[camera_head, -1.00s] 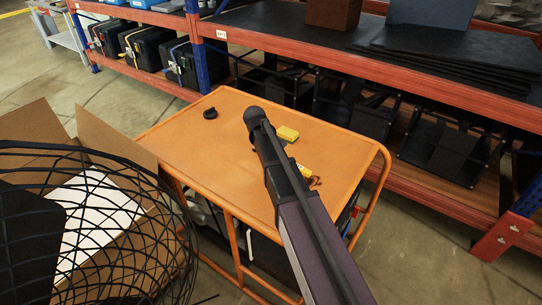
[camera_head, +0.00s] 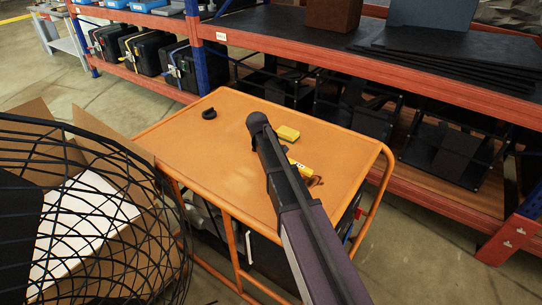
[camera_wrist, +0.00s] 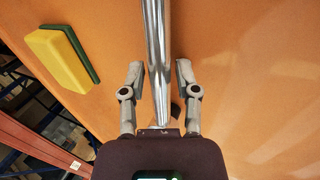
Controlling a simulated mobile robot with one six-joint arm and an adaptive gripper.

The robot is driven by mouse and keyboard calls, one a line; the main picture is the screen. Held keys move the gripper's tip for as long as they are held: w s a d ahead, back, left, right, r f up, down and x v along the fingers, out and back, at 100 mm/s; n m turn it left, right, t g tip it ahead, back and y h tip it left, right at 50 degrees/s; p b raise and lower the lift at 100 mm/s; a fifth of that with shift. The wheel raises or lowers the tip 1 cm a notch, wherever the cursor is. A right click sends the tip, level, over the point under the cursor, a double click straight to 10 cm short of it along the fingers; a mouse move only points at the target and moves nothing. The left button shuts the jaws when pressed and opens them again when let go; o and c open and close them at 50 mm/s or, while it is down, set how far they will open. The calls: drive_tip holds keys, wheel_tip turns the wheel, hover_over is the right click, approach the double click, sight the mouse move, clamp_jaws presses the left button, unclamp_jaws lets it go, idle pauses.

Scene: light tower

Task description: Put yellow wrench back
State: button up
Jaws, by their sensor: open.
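My gripper (camera_wrist: 159,72) is open in the wrist view, its two fingers on either side of a shiny silver shaft. This metal shaft (camera_wrist: 155,35) runs from the top edge down between the fingers, with a gap on both sides. Its ends are not clear, and I cannot tell whether it is the wrench; no yellow shows on it. In the head view my arm hides the gripper and the shaft. A small yellow object (camera_head: 301,169) lies on the orange cart top (camera_head: 215,165), partly behind my arm; I cannot tell what it is.
A yellow block (camera_head: 288,133) lies on the cart; it shows a dark green side in the wrist view (camera_wrist: 60,60). A black ring (camera_head: 209,113) lies at the far left of the top. Red shelving (camera_head: 420,80) stands behind. An open cardboard box (camera_head: 100,150) stands left.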

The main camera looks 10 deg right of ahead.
idle(0.3)
clamp_jaws()
drive_tip(key=shift+r, duration=0.1)
wheel_tip(320, 180, up, 3)
drive_tip(key=p, duration=0.3)
drive_tip(key=shift+r, duration=0.15)
drive_tip(key=shift+s+r+p, duration=0.2)
drive_tip(key=shift+r+p, duration=0.05)
drive_tip(key=shift+p, duration=0.3)
drive_tip(key=s, duration=1)
drive_tip(key=s+r+p, duration=0.1)
drive_tip(key=s, duration=0.4)
drive_tip(key=shift+s+d, duration=0.2)
drive_tip(key=shift+s, duration=0.15)
